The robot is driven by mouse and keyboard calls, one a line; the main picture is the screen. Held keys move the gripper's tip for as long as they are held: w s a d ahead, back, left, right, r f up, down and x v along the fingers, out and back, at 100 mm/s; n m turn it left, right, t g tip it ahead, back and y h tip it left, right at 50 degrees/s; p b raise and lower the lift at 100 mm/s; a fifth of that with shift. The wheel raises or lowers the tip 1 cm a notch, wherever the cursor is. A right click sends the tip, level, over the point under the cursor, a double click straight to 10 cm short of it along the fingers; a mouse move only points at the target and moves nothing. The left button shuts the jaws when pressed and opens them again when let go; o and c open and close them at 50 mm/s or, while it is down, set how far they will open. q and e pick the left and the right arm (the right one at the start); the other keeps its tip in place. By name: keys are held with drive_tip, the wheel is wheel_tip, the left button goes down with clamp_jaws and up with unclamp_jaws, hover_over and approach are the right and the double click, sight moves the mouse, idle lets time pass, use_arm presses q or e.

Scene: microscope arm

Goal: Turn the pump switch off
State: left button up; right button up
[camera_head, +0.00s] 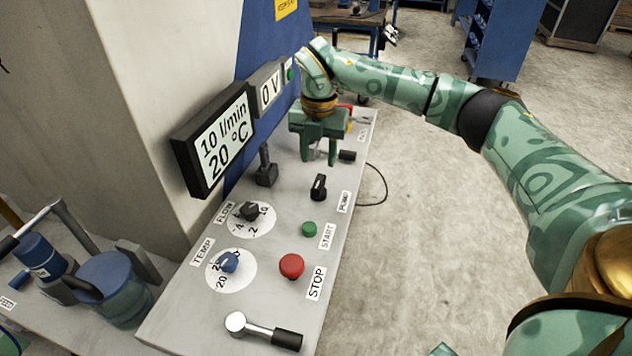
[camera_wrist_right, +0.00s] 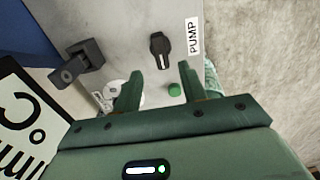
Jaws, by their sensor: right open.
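The pump switch (camera_head: 318,187) is a black rotary knob with a pale line, on the grey panel beside the PUMP label (camera_head: 343,201). It also shows in the right wrist view (camera_wrist_right: 161,50), beyond the fingertips and roughly between their lines. My right gripper (camera_head: 320,160) is open and empty, with its fingers pointing down. It is above the panel, behind the pump switch in the head view. In the right wrist view its two green fingers (camera_wrist_right: 162,75) stand apart, and neither touches the switch. My left gripper is not in view.
A green START button (camera_head: 309,229), a red STOP button (camera_head: 291,266), a FLOW knob (camera_head: 249,211) and a blue TEMP knob (camera_head: 229,261) sit nearer on the panel. A black bracket (camera_head: 265,168) stands left of the switch. A display (camera_head: 214,139) overhangs the panel's left.

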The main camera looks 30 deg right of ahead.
sight(319, 181)
wheel_tip(319, 181, down, 7)
drive_tip(key=shift+s+b, duration=0.1)
drive_tip(key=shift+b, duration=0.65)
drive_tip(key=shift+f, duration=0.45)
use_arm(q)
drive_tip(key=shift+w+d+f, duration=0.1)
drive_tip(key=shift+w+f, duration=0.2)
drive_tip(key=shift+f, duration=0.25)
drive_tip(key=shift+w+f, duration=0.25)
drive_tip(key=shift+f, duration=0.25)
use_arm(e)
clamp_jaws()
